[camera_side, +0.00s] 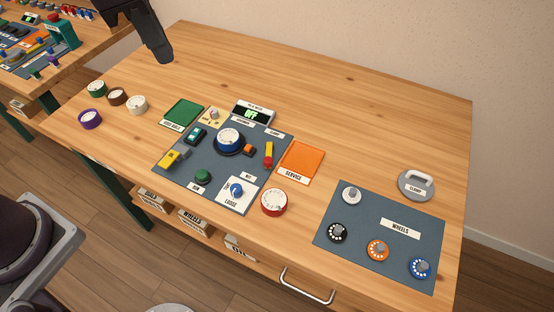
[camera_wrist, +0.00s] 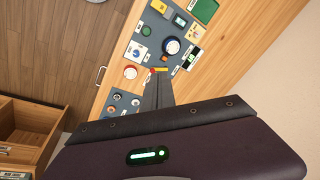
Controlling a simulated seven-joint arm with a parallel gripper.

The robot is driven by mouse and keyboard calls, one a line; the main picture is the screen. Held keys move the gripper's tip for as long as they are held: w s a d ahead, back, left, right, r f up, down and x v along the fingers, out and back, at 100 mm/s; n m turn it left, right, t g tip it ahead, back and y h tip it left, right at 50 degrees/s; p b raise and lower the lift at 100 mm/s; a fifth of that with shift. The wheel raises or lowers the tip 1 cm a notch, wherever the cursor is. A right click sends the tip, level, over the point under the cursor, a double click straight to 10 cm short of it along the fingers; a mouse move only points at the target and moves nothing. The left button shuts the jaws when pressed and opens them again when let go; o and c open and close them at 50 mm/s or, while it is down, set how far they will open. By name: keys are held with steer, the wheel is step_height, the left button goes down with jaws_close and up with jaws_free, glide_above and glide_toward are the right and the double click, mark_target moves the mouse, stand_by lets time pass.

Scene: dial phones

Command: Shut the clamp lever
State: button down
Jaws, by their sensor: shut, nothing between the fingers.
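A lever with a red end and a yellow end (camera_side: 268,154) lies on the blue-grey panel (camera_side: 218,185), right of the blue dial. A small label by the panel's upper right edge is too small to read surely. The lever also shows in the wrist view (camera_wrist: 159,70), just beyond my fingertips. My gripper (camera_side: 165,58) is shut and empty, raised above the back left of the table, apart from everything.
A blue dial (camera_side: 228,138) sits mid-panel, below a display reading OFF (camera_side: 251,113). An orange SERVICE mat (camera_side: 301,160) and red dial (camera_side: 274,202) lie to the right. The WHEELS mat (camera_side: 350,258) holds several small dials. The table's back is clear.

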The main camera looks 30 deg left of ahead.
mark_target(269, 152)
steer(key=w+d+f+m+g+y, duration=0.1)
steer(key=w+d+f+m, duration=0.3)
steer(key=d+f, duration=0.6)
steer(key=w+d+f+m+g+y, duration=0.1)
steer(key=w+d+f+m, duration=0.3)
steer(key=d+f+m, duration=0.3)
step_height(269, 152, down, 5)
steer(key=d, duration=0.2)
steer(key=shift+d+m+y, duration=0.35)
steer(key=shift+m+y, duration=0.05)
steer(key=shift+w+r, duration=0.1)
steer(key=x, duration=1)
steer(key=shift+a+f, duration=0.1)
steer(key=shift+f, duration=0.1)
steer(key=shift+w+a+r, duration=0.1)
steer(key=shift+w+a, duration=0.1)
steer(key=shift+a, duration=0.4)
steer(key=shift+w+a+r, duration=0.15)
steer(key=shift+a, duration=0.5)
steer(key=shift+w+a, duration=0.15)
steer(key=shift+a, duration=0.45)
steer(key=shift+a, duration=0.1)
